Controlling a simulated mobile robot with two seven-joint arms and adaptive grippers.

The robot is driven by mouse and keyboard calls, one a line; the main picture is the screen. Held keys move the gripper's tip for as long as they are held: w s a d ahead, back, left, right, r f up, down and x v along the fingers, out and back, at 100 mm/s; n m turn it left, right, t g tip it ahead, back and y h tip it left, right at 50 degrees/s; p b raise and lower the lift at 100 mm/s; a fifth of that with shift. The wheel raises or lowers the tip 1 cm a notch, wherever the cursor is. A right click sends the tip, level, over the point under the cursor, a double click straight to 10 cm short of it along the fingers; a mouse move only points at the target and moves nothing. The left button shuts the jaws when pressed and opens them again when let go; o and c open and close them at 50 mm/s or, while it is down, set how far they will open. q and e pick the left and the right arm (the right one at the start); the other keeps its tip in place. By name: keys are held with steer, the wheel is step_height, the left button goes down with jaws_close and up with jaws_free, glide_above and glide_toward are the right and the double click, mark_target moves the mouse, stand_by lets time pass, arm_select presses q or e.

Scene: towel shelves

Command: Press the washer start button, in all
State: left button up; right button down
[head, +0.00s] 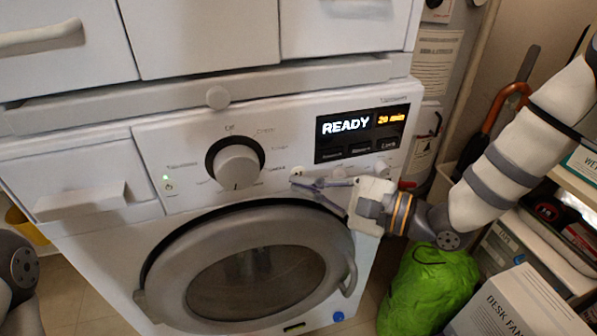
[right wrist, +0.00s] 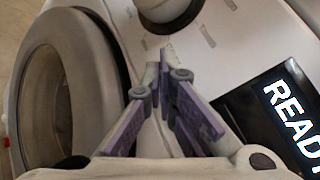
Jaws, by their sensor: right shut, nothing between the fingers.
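The white washer (head: 188,225) faces me with its round door (head: 255,262) shut. Its display (head: 347,127) reads "READY" and "20 min". A small round button (head: 297,172) with a dark mark sits between the dial (head: 237,166) and the display's lower left corner. My right gripper (head: 297,182) is shut and empty, its purple-grey fingertips at or just below this button. I cannot tell whether they touch it. In the right wrist view the closed fingers (right wrist: 164,62) point at the panel near the dial, and the button does not show. My left gripper is out of view.
More small round buttons (head: 380,168) run right along the panel. A closed drawer (head: 75,180) is at the panel's left. White drawers (head: 345,25) hang above. A green bag (head: 428,290), a desk fan box (head: 520,305) and shelves crowd the right.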

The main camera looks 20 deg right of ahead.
steer(key=shift+w, duration=0.1)
steer(key=shift+w, duration=0.35)
